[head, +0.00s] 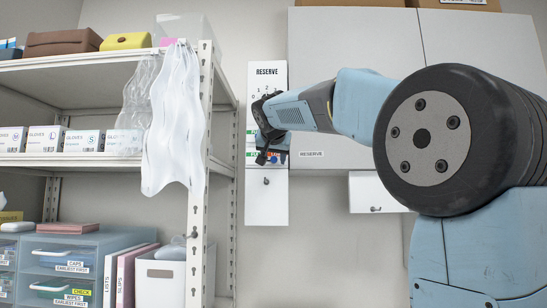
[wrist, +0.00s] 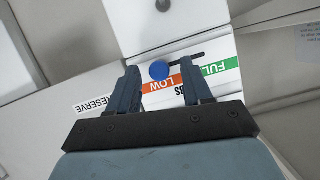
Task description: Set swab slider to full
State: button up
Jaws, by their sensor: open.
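The swab slider's blue knob (wrist: 159,70) stands over the orange LOW label (wrist: 168,84) in the wrist view, at one end of a dark slot. The slot runs right toward the green FULL label (wrist: 222,68). The wrist view shows the panel turned, so FULL lies to the left of the knob in the head view, where the knob (head: 275,160) also shows. My gripper (wrist: 160,75) is open, with one finger on each side of the knob in the picture. I cannot tell whether the fingertips reach past it or touch it.
The white RESERVE panel (head: 267,205) hangs on the wall, its middle partly hidden by my gripper. A shelf rack (head: 206,120) with hanging plastic bags (head: 174,115) stands close to its left. Grey cabinets (head: 345,60) are behind my arm. The wall below the panel is clear.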

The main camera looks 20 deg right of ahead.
jog(key=shift+c, duration=0.4)
grip_shut()
